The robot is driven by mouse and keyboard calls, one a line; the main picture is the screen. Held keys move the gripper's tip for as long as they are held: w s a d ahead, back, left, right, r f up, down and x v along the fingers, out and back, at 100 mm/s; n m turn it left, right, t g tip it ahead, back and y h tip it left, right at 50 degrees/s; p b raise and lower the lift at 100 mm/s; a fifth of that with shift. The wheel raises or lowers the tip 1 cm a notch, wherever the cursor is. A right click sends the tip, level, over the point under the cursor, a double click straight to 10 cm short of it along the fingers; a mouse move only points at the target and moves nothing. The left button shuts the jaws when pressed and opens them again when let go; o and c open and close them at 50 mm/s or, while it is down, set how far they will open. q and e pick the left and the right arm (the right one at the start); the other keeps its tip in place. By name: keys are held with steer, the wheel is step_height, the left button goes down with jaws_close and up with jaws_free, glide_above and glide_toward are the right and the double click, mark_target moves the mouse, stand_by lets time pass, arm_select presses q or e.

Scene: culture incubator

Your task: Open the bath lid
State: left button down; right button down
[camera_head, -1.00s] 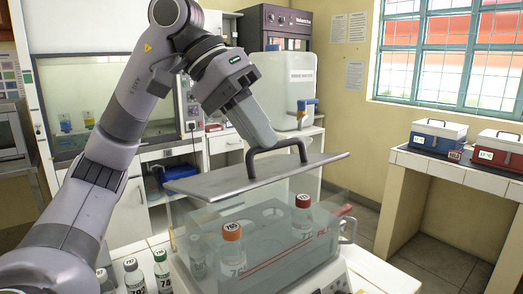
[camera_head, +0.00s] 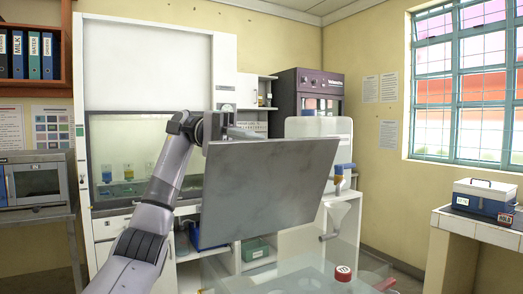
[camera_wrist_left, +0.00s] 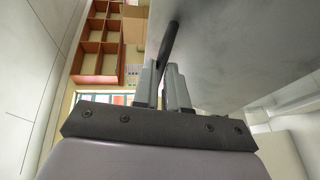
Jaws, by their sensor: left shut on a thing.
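The bath lid (camera_head: 270,190) is a flat grey metal plate. In the head view it is raised and tilted steeply, its broad face towards me, above the clear bath (camera_head: 285,268). My left gripper (camera_wrist_left: 168,85) is shut on the lid's dark bar handle (camera_wrist_left: 169,45) in the left wrist view. The lid (camera_wrist_left: 230,45) fills the right of that view. In the head view the lid hides the handle and most of the left gripper. My right gripper is not in view.
A white fume hood (camera_head: 140,65) and shelves stand behind the arm. A white machine with a blue-handled tap (camera_head: 343,168) is behind the lid. A blue cool box (camera_head: 485,200) sits on the right counter (camera_head: 490,232). Open air surrounds the lid's right side.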

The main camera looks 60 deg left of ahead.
arm_select(q)
steer(key=shift+w+a+f+n+t+h, duration=0.15)
steer(key=shift+a+h, duration=0.25)
steer(key=shift+a, duration=0.35)
steer(key=shift+a+n+t+h, duration=0.1)
steer(key=shift+a+n+h, duration=0.1)
steer(key=shift+a+h, duration=0.35)
steer(key=shift+w+a+f+n+t+h, duration=0.15)
steer(key=shift+a+h, duration=0.1)
steer(key=shift+a, duration=0.65)
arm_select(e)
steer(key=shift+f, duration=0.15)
arm_select(q)
steer(key=shift+s, duration=0.1)
steer(key=c, duration=1.2)
jaws_free()
steer(key=shift+o, duration=0.2)
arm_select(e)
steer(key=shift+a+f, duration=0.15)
